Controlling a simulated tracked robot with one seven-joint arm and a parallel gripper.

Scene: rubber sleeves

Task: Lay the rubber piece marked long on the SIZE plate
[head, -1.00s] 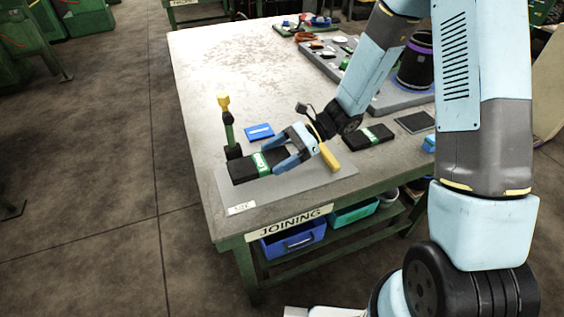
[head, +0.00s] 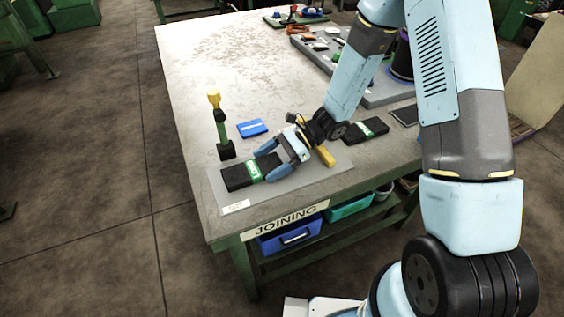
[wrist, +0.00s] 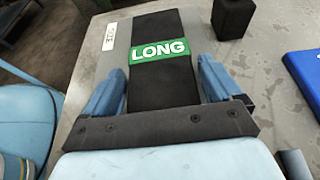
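The black rubber piece (head: 237,179) has a green band marked LONG, read in the wrist view (wrist: 163,88). It lies flat at the grey plate (head: 312,178), whose white label (head: 236,207) is at the near left corner. It looks down on the plate, though its underside is hidden. My gripper (head: 264,164) is at the piece's right end, with one blue finger along each long side. In the wrist view my gripper (wrist: 160,75) has both fingers close against the sides, with no clear gap.
A green post with a yellow top (head: 221,128) stands just behind the piece. A blue box (head: 252,127) lies behind the plate. A yellow block (head: 326,156) is to the right of my gripper. Another black piece with a green band (head: 366,130) lies farther right. The table's far left is clear.

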